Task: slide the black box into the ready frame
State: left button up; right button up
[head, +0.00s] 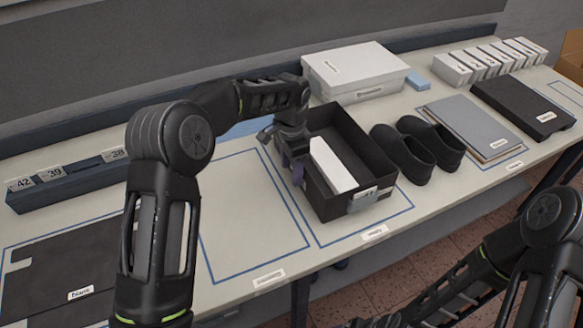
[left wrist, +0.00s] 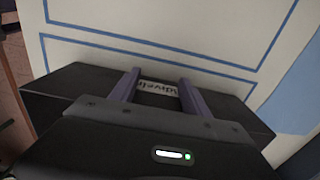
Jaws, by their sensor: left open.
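The black box (head: 378,160) is open-topped and stands upright on the table, with a white piece (head: 330,165) inside and a pale tag at its front. It stands within the right of two blue-outlined frames; that frame's front label (head: 375,233) is too small to read surely. My left gripper (head: 293,170) is open at the box's left wall, its purple fingers close to it; contact is unclear. In the left wrist view the two fingers (left wrist: 158,82) stand apart over the dark box (left wrist: 65,88), with a white label between them. My right gripper is out of view.
The left blue-outlined frame (head: 245,215) is empty. Black shoes (head: 418,148) stand right of the box, with a grey folder (head: 470,125) beyond. A white lidded box (head: 355,72) is behind. A flat black blank (head: 70,265) lies at left.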

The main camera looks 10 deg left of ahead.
pick_arm(q)
jog(key=shift+s+a+r+p, duration=0.3)
jog(key=shift+a+r+p, duration=0.1)
jog(key=shift+r, duration=0.45)
jog(key=shift+s+a+r+p, duration=0.35)
jog(key=shift+a+r+p, duration=0.05)
jog(key=shift+r, duration=0.4)
jog(key=shift+s+a+r+p, duration=0.3)
jog(key=shift+a+r+p, duration=0.1)
jog(key=shift+r, duration=0.45)
